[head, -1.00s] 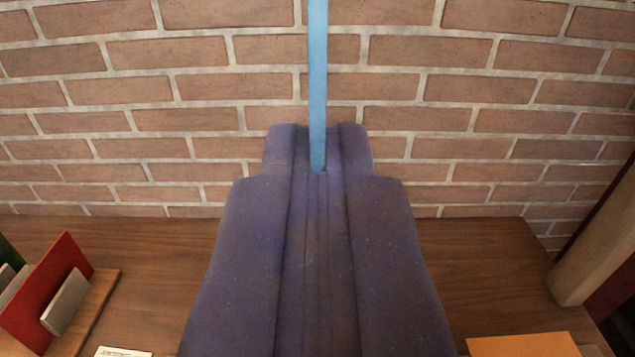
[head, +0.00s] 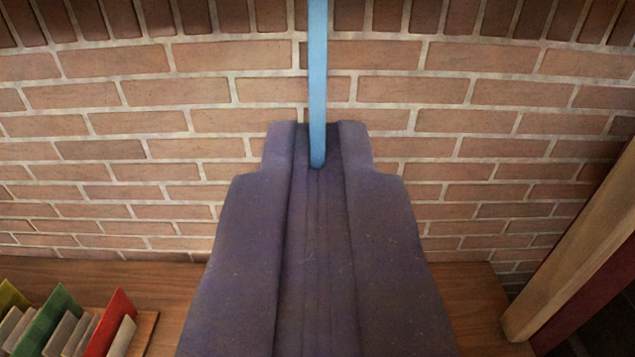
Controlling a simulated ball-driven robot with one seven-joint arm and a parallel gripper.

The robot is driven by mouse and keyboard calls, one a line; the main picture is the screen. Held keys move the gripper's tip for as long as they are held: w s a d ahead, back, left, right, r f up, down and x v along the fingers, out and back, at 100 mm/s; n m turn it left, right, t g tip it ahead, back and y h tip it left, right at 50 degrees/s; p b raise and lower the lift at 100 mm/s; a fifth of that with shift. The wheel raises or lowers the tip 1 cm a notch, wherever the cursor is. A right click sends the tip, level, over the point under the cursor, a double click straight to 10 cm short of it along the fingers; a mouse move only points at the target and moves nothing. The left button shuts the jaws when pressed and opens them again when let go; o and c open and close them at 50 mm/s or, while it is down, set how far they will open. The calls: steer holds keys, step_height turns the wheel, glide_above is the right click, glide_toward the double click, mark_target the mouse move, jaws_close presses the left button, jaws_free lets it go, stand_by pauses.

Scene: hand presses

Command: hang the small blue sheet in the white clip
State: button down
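The small blue sheet (head: 317,85) shows as a narrow, upright light-blue strip, seen nearly edge-on. It runs from the top edge of the head view down between the fingertips of my gripper (head: 317,145). My gripper is dark purple and is shut on the sheet's lower end, holding it up in front of the brick wall. The sheet's top is cut off by the picture edge. The white clip is not in view.
A brick wall (head: 480,150) fills the background. A wooden bench top (head: 465,300) lies below. A rack at the lower left holds green (head: 45,318), red (head: 108,322) and yellow panels with grey blocks. A slanting wooden post (head: 575,255) stands at the right.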

steer(key=shift+w+d+f+b, duration=0.15)
steer(key=shift+w+b, duration=0.55)
steer(key=shift+b, duration=1.8)
steer(key=b, duration=0.4)
steer(key=shift+w, duration=0.2)
steer(key=shift+w+a, duration=0.2)
steer(key=w+p, duration=0.1)
steer(key=w, duration=0.2)
steer(key=w+r+p, duration=0.1)
steer(key=w, duration=0.2)
steer(key=w+r+p, duration=0.1)
steer(key=w, duration=0.2)
steer(key=shift+w+r+p, duration=0.1)
steer(key=shift+w+p, duration=0.1)
steer(key=shift+p, duration=0.15)
steer(key=shift+s+r+p, duration=0.1)
steer(key=shift+r+p, duration=0.35)
steer(key=shift+r, duration=0.45)
steer(key=shift+b, duration=0.85)
steer(key=shift+r, duration=0.15)
steer(key=shift+r+p, duration=0.95)
steer(key=shift+r, duration=1.15)
